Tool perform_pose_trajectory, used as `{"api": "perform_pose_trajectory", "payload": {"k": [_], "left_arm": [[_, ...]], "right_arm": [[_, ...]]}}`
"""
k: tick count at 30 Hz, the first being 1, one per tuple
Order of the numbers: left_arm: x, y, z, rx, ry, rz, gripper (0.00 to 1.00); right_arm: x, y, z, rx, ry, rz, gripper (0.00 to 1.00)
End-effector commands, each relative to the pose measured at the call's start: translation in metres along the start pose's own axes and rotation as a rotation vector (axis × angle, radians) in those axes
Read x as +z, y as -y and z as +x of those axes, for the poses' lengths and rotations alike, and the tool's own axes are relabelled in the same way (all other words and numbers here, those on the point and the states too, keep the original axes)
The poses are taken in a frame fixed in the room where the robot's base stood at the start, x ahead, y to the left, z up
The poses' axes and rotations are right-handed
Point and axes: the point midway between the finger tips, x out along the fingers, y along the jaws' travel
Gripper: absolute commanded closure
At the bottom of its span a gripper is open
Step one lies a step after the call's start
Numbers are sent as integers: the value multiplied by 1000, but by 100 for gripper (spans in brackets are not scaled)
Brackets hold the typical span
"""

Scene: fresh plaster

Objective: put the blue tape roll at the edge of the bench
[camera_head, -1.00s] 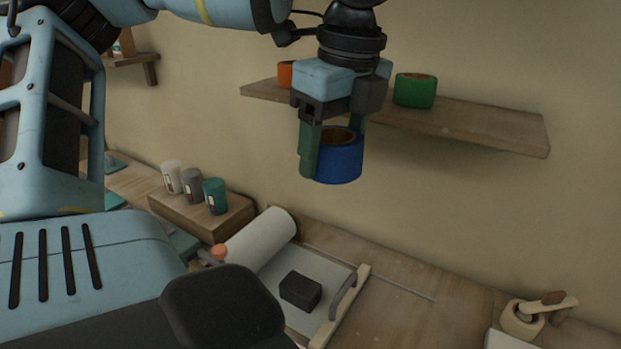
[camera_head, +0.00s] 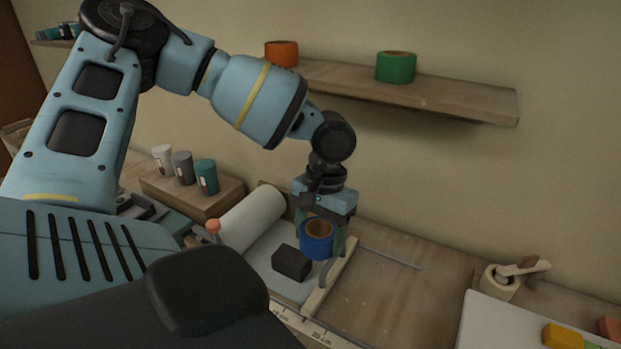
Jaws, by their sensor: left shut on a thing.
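My left gripper (camera_head: 322,232) is shut on the blue tape roll (camera_head: 315,247), with a green finger on either side of it. The roll's brown core faces up. It is low over the tray with a handle, near the black block; I cannot tell whether it touches anything below. The wooden bench (camera_head: 385,300) runs along the wall, and its front edge shows near a ruler strip with cm marks. My right gripper is not in view.
A black block (camera_head: 291,263) and a white roll (camera_head: 240,220) are beside the held roll. Cups (camera_head: 206,177) stand on a wooden box at left. An orange roll (camera_head: 281,54) and a green roll (camera_head: 396,67) sit on the wall shelf (camera_head: 440,97). Bare bench lies right of the tray.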

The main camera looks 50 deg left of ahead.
Motion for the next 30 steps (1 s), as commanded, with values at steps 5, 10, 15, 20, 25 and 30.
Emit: {"api": "perform_pose_trajectory", "payload": {"k": [5, 10, 15, 20, 25, 30], "left_arm": [[0, 58, -4, 38, -5, -195, 58], [12, 101, 0, 59, -4, -318, 58], [28, 125, 16, 73, -3, -402, 58], [38, 130, 37, 77, -2, -444, 58], [44, 110, 65, 81, -2, -445, 58], [43, 77, 83, 71, -5, -397, 58]], "right_arm": [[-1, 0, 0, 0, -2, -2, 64], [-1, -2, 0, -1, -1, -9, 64], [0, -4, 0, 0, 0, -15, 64], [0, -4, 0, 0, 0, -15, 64], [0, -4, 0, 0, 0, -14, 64], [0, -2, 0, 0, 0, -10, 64]]}}
